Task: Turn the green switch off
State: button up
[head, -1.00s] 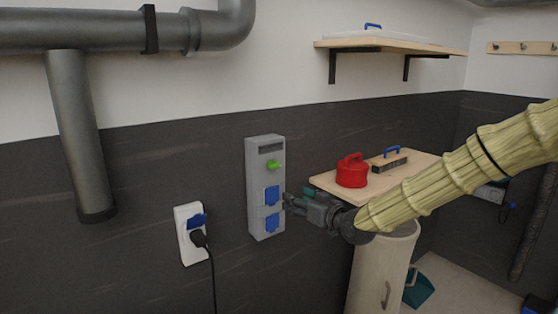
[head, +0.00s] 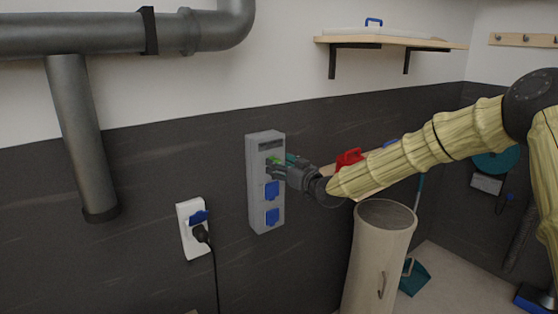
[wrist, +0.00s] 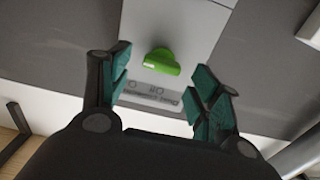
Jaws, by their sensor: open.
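The green switch (wrist: 161,62) is a small bright knob on the face of a grey wall box (head: 253,190). In the head view the green switch (head: 275,159) is partly hidden by my gripper (head: 277,167), which is right at the upper part of the box. In the wrist view my gripper (wrist: 163,88) is open, with one teal-padded finger on each side of the switch's line. The switch shows between and just beyond the fingertips, with clear gaps to both. Small printed markings sit beside the switch. Whether a finger touches the box cannot be told.
Two blue socket covers (head: 272,190) sit below the switch. A white socket (head: 193,229) with a black plug and cable is at the left. A red canister (head: 349,158) is behind my arm, above a pale bin (head: 378,255). A shelf (head: 390,42) hangs above.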

jog(key=shift+w+a, duration=0.5)
jog(key=shift+w, duration=0.05)
jog(key=c, duration=1)
jog(key=shift+f+n+b, duration=0.1)
jog(key=shift+n+b, duration=0.2)
jog(key=shift+b, duration=0.15)
jog(key=n+b, duration=0.8)
jog(key=b, duration=0.3)
jog(key=n+b, duration=0.9)
jog(key=b, duration=0.3)
jog(key=shift+s+a+f, duration=0.1)
jog(key=shift+a+f, duration=0.05)
jog(key=shift+n+b, duration=0.3)
